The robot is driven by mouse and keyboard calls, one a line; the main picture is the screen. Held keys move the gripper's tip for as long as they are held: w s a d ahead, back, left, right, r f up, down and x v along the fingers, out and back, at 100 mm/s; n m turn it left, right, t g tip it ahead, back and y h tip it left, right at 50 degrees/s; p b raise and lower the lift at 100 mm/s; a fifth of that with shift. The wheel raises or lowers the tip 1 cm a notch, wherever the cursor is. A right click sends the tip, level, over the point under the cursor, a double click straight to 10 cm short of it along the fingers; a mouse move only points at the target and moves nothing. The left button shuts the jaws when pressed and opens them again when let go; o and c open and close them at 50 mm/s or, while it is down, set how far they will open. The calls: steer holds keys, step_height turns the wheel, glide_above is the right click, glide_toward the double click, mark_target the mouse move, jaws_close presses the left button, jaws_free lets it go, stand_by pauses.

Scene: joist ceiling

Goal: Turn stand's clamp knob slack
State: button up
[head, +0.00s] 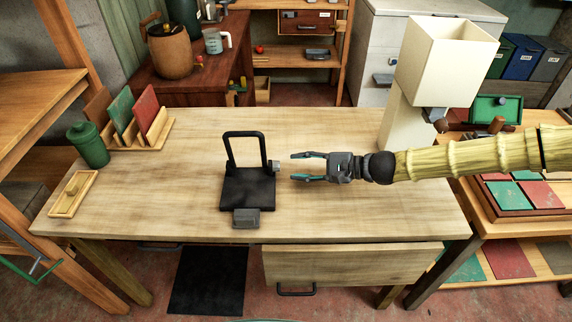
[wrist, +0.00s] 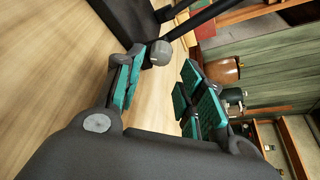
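The stand (head: 247,187) is black, with a flat base and an upright open frame, and stands on the wooden table. Its clamp knob (head: 275,167) is a small grey piece at the frame's right foot. In the wrist view the grey knob (wrist: 161,53) shows close to the tip of one finger, with the black frame bar (wrist: 195,22) beside it. My gripper (head: 304,167) is open and lies just right of the stand, its fingers pointing left toward the knob. In the wrist view its teal finger pads (wrist: 160,85) are apart with nothing between them. Whether a finger touches the knob I cannot tell.
A grey block (head: 246,218) sits at the stand's front edge. A green jar (head: 88,146), a file rack (head: 136,135) and a small wooden tray (head: 73,194) are at the left. The table front is clear.

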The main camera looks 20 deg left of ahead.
mark_target(276, 166)
steer(key=shift+x, duration=2.45)
steer(key=shift+s, duration=0.1)
steer(key=c, duration=0.8)
steer(key=shift+o, duration=0.2)
steer(key=shift+f+n+b, duration=0.25)
steer(key=shift+n+b, duration=0.05)
steer(key=shift+b, duration=0.75)
steer(key=n+b, duration=0.1)
steer(key=b, duration=0.2)
steer(key=shift+s+t+y, duration=0.1)
steer(key=shift+t+y, duration=0.3)
steer(key=shift+r+n+b, duration=0.15)
steer(key=shift+n+b, duration=0.15)
steer(key=shift+b, duration=0.35)
steer(key=o, duration=0.8)
steer(key=shift+c, duration=0.2)
